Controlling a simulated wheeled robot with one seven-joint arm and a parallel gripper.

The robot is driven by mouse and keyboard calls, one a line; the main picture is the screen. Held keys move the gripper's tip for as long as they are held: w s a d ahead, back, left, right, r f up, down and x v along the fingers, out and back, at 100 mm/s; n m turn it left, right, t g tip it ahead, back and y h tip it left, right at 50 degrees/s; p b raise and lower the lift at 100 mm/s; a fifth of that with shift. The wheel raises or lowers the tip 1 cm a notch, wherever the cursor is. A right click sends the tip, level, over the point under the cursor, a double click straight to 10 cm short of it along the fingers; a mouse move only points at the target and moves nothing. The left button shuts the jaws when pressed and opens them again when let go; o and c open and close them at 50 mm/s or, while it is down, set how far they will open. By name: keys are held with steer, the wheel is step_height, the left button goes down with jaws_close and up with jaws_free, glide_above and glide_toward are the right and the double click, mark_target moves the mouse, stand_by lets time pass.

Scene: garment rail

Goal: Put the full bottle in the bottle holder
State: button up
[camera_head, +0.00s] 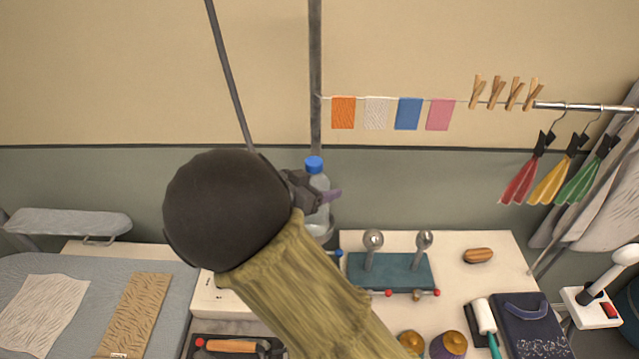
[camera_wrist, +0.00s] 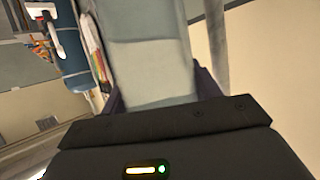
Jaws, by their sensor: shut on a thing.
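A clear bottle with a blue cap (camera_head: 314,165) stands about upright in front of the grey pole in the head view. My gripper (camera_head: 322,196) is shut on the bottle around its upper body, below the cap. In the wrist view the pale, see-through bottle body (camera_wrist: 150,70) fills the space between the dark fingers. A grey rounded rim (camera_head: 328,232) shows by the bottle's lower end and may be the bottle holder. My arm hides part of this area, so I cannot tell whether the bottle is inside the rim or in front of it.
A white table (camera_head: 480,285) lies below, with a teal stand (camera_head: 390,270) holding two metal pieces right of the bottle. The grey pole (camera_head: 316,75) rises behind. Coloured cloths (camera_head: 408,113) hang on a line at right. An ironing board (camera_head: 70,222) is at left.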

steer(key=o, duration=1.4)
steer(key=shift+f, duration=0.1)
steer(key=shift+o, duration=0.2)
steer(key=shift+a, duration=0.2)
steer(key=b+v, duration=0.5)
steer(key=v, duration=0.7)
steer(key=shift+w+d, duration=0.1)
steer(key=shift+d, duration=0.1)
